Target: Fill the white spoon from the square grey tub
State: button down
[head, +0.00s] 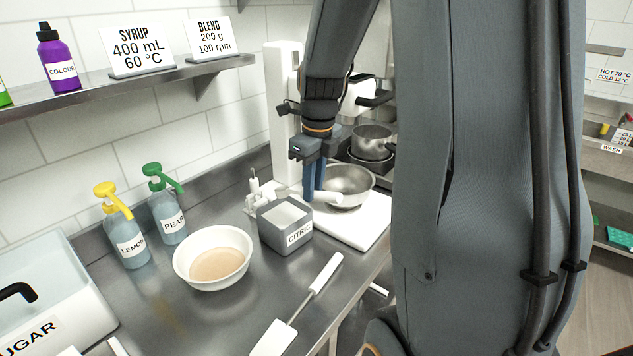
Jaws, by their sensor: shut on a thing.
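The square grey tub (272,235), labelled CITRIC, stands on the steel counter with pale contents inside. My gripper (314,194) points down just behind and right of the tub, with its blue fingers shut on a white handled piece, which looks like the white spoon (329,197). The piece lies roughly level across the fingers, its left part reaching toward the tub's back edge. I cannot tell whether its bowl is over the tub or holds anything.
A steel bowl (350,183) sits on a white scale or board (362,226) right of the gripper. A white bowl (190,275) of beige powder stands left of the tub. A white spatula (312,290) lies in front. Pump bottles (124,247) and a shelf (130,80) are at left.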

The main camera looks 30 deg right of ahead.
jog(key=shift+w+a+f+g+h, duration=0.25)
jog(key=shift+w+g+h, duration=0.15)
jog(key=shift+g, duration=0.5)
jog(key=shift+f, duration=0.3)
notch_tip(320, 180, down, 7)
jog(key=b, duration=0.4)
jog(key=shift+s, duration=0.2)
jog(key=shift+f, duration=0.2)
jog(key=shift+r, duration=0.15)
